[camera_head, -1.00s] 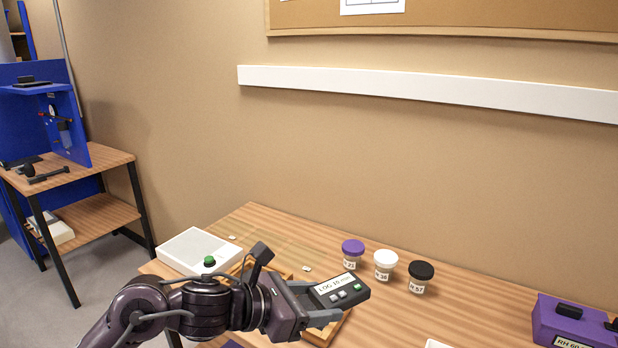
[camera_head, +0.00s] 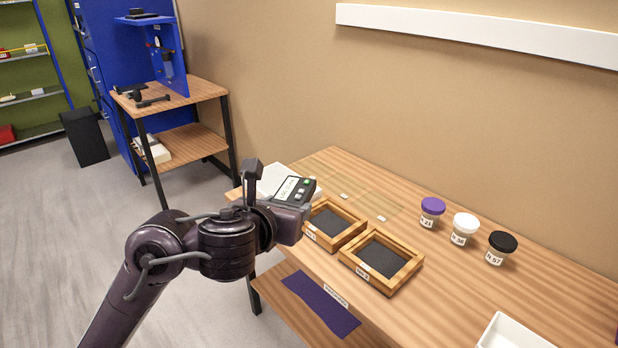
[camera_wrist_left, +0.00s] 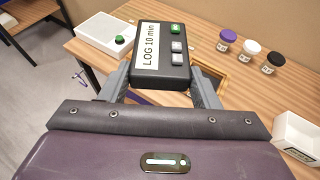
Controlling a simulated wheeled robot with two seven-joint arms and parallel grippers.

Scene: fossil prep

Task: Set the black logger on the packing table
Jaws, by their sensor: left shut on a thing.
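The black logger (camera_head: 295,190) has a white "LOG 10 min" label, one green button and grey buttons. My left gripper (camera_head: 291,206) is shut on it and holds it above the left end of the wooden table (camera_head: 540,275). In the left wrist view the logger (camera_wrist_left: 162,55) sits between the two fingers of my left gripper (camera_wrist_left: 163,84), label facing up. I cannot tell which table is the packing table; a second wooden table (camera_head: 196,92) stands further back at left. My right gripper is not in view.
Two wooden frames with dark inserts, the nearer one (camera_head: 416,268), lie on the near table. Three lidded jars, one purple-lidded (camera_head: 432,212), stand behind them. A white tray (camera_head: 508,332) is at front right. A white box with a green button (camera_wrist_left: 103,35) sits at the table's left end. Open floor (camera_head: 60,230) lies left.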

